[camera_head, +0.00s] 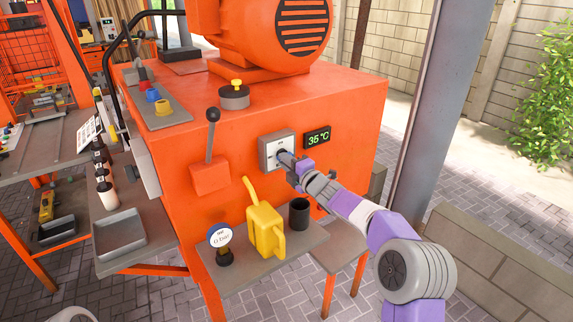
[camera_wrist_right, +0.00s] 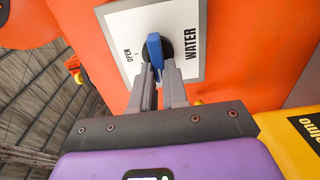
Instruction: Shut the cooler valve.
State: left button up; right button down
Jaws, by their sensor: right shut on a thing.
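The cooler valve is a blue handle (camera_wrist_right: 154,48) on a dark round hub, set in a white plate (camera_wrist_right: 118,22) lettered OPEN on the left and WATER on the right. In the wrist view the handle stands roughly upright. My right gripper (camera_wrist_right: 156,74) has its grey fingers closed around the handle's near end. In the head view the plate (camera_head: 266,153) is on the orange machine's front, and my right gripper (camera_head: 286,160) reaches it from the right, largely hiding the handle. My left gripper is not in view.
A display (camera_head: 317,137) reading 35 °C is right of the plate. A lever (camera_head: 210,150) stands to its left. Below, a shelf (camera_head: 225,280) holds a yellow can (camera_head: 266,232), a dark cup (camera_head: 299,214) and a round gauge (camera_head: 220,237). A grey post (camera_head: 430,110) stands at right.

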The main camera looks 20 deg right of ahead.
dwell(0.3)
jog(key=c, duration=1.1)
grip_release()
jog(key=shift+c, duration=0.2)
jog(key=shift+s, duration=0.1)
jog(key=v, duration=0.7)
jog(key=shift+s+p, duration=0.15)
jog(key=shift+p, duration=0.15)
jog(key=shift+d, duration=0.1)
